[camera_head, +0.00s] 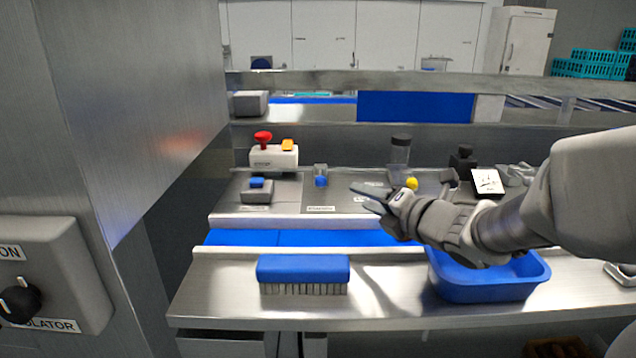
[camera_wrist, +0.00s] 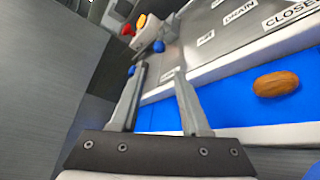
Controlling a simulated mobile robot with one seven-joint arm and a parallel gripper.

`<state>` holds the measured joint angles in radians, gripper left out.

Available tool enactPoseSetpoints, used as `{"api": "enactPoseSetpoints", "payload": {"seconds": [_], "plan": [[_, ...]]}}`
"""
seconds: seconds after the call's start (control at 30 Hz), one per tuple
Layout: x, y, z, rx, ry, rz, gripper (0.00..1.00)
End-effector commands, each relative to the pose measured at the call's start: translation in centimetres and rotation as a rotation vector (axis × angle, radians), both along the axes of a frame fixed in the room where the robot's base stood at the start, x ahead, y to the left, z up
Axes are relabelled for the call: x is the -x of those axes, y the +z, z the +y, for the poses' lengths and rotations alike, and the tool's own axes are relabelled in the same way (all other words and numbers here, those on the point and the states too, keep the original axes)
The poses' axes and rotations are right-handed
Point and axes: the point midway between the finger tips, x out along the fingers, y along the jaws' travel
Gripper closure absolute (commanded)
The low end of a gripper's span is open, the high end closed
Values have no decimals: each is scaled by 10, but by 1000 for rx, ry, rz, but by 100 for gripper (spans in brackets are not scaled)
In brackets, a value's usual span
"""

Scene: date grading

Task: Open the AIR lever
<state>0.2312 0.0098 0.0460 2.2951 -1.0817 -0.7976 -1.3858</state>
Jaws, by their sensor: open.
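In the head view, a blue-knobbed control (camera_head: 321,181) stands on the steel panel above a small label, too small to read. It appears to be the AIR lever, but I cannot confirm that or its position. A blue knob (camera_wrist: 158,46) also shows beyond my fingertips in the wrist view. A blurred label (camera_wrist: 205,38) there may read AIR; a DRAIN label (camera_wrist: 240,12) is beside it. My gripper (camera_head: 358,198) is open and empty, pointing left over the panel's front, right of the blue knob and apart from it. Its two fingers also show in the wrist view (camera_wrist: 160,71).
A red-button box (camera_head: 273,156) and a blue-topped grey block (camera_head: 257,190) are left. A yellow knob (camera_head: 412,183) is behind my wrist. A blue brush (camera_head: 303,269) and blue tub (camera_head: 490,290) are in front. A date (camera_wrist: 276,84) lies on the blue belt.

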Motion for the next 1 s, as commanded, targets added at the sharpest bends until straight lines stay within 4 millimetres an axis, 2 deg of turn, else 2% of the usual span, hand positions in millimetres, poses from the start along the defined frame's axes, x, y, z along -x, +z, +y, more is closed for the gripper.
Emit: {"api": "enactPoseSetpoints", "payload": {"seconds": [0.13, 0.27, 1.0], "plan": [[-6, -3, 6, 9, 18, -8, 54], [-21, -7, 15, 7, 19, -6, 54], [-129, -33, 78, 6, 14, -7, 54]]}}
